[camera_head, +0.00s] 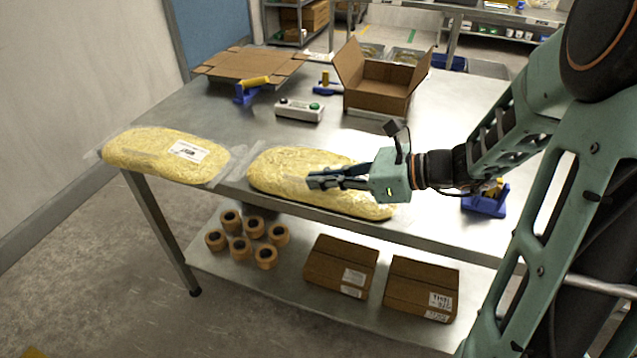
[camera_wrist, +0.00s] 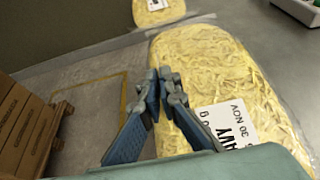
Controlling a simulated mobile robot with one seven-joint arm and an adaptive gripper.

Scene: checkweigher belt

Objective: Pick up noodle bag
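Two clear bags of yellow noodles lie flat along the front edge of the metal table. The left noodle bag (camera_head: 150,152) has a white label and overhangs the table's left end. The right noodle bag (camera_head: 285,175) lies under my gripper (camera_head: 318,182), which partly covers it in the head view. In the wrist view, my gripper (camera_wrist: 163,84) has its fingertips together with nothing between them. A noodle bag with a printed label (camera_wrist: 240,80) is beside and below the fingers; part of another bag (camera_wrist: 155,12) shows at the top.
On the table (camera_head: 325,135) are an open carton (camera_head: 375,100), a button box (camera_head: 299,110), flattened cardboard (camera_head: 250,64) and blue tape dispensers (camera_head: 245,95). The lower shelf (camera_head: 290,275) holds tape rolls (camera_head: 241,249) and two closed boxes (camera_head: 340,267).

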